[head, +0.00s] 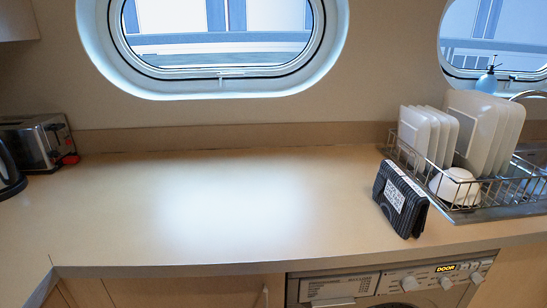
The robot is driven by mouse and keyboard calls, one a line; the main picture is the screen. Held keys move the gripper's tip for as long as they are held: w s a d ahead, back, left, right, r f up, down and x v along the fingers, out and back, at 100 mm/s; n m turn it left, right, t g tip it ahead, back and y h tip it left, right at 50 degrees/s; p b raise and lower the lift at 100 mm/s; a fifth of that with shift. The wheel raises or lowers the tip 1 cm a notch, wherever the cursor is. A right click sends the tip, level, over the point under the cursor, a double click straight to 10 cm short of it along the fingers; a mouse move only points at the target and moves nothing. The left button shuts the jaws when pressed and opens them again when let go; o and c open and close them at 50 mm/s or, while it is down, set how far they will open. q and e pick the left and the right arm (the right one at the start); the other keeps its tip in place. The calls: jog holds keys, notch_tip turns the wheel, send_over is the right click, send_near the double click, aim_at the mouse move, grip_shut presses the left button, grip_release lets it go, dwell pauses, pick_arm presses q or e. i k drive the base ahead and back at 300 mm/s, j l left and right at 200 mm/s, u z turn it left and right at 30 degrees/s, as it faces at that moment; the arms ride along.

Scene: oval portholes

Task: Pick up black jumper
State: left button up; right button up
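A dark, ribbed, folded item, which looks like the black jumper (402,199), stands on the counter just left of the dish rack. It has a black-and-white patterned panel on its left face. It sits near the front edge, above the washing machine. Its far side is hidden. Neither of my grippers shows in the head view.
A wire dish rack (467,207) with white plates (480,130) and a white bowl (455,186) stands at the right. A toaster (38,143) and a dark kettle (8,172) are at the far left. The counter's middle (220,205) is clear. A washing machine (390,286) is below.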

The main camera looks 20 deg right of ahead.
aim_at(407, 207)
jog(key=k+l+u, duration=0.1)
jog(key=l, duration=0.35)
jog(key=k+l+u, duration=0.1)
jog(key=l, duration=0.35)
jog(key=k+l+u, duration=0.1)
jog(key=l, duration=0.35)
